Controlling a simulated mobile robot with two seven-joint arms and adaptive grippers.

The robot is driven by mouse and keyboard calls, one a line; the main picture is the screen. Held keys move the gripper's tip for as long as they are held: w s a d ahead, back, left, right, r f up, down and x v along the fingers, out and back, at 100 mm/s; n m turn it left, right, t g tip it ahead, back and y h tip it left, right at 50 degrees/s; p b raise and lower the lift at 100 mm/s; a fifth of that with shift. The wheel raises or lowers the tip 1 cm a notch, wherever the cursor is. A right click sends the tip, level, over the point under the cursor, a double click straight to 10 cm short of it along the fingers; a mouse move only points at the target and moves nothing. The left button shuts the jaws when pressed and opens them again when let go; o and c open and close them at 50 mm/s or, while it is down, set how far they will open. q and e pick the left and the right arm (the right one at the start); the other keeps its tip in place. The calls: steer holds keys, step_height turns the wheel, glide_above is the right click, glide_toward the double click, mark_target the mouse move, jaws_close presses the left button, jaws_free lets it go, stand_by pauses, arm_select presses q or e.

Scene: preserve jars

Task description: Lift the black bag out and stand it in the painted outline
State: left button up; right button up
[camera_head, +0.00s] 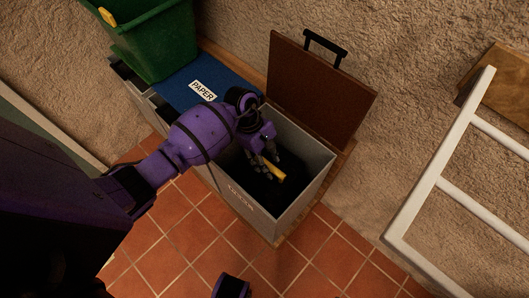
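The black bag (262,190) sits inside the open grey bin (318,183) and is very dark. A yellow strip (277,173), perhaps its tie or handle, shows on top of it. My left gripper (269,164) reaches down into the bin from above, with its fingers right at the yellow strip. Whether the fingers are closed on the strip is too small and dark to tell. My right gripper is not in view; only a small purple piece of mine shows at the bottom edge. No painted outline shows in this view.
The bin's brown lid (315,85) stands open towards the wall, with a black handle on top. Left of it are a blue lid (186,88) marked PAPER and a green crate (153,45). A white frame (447,160) leans at right. The tiled floor (190,240) in front is clear.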

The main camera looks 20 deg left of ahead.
arm_select(q)
steer(key=shift+x, duration=1.4)
steer(key=shift+c, duration=0.5)
jaws_close()
